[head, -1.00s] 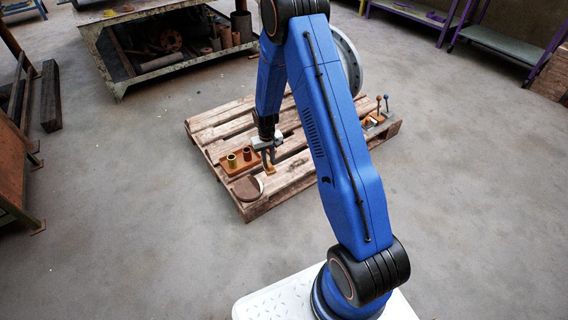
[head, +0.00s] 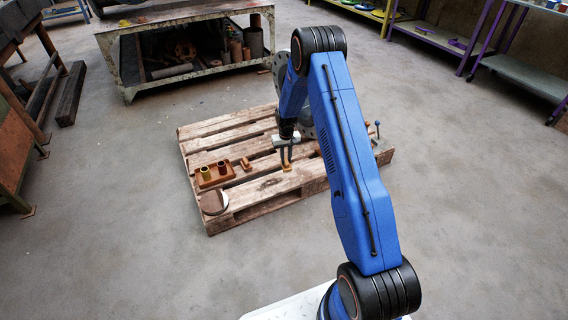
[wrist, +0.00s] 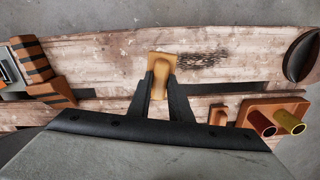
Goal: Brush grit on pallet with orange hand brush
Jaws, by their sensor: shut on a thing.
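The orange hand brush (wrist: 160,76) is clamped between the two dark fingers of my gripper (wrist: 158,92). In the head view my gripper (head: 286,156) holds the brush (head: 287,167) low over the near part of the wooden pallet (head: 262,190). Whether the bristles touch the boards is not clear. The grit (wrist: 203,58) is a dark speckled patch on a pallet board (wrist: 100,50), just right of the brush in the wrist view. I cannot make out the grit in the head view.
An orange-brown tray (head: 216,176) with a yellow and a red cup stands on the pallet's left side. A small orange block (head: 246,164) is beside it, and a round disc (head: 214,202) lies at the near-left corner. Striped orange-black blocks (wrist: 55,92) lie left in the wrist view.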

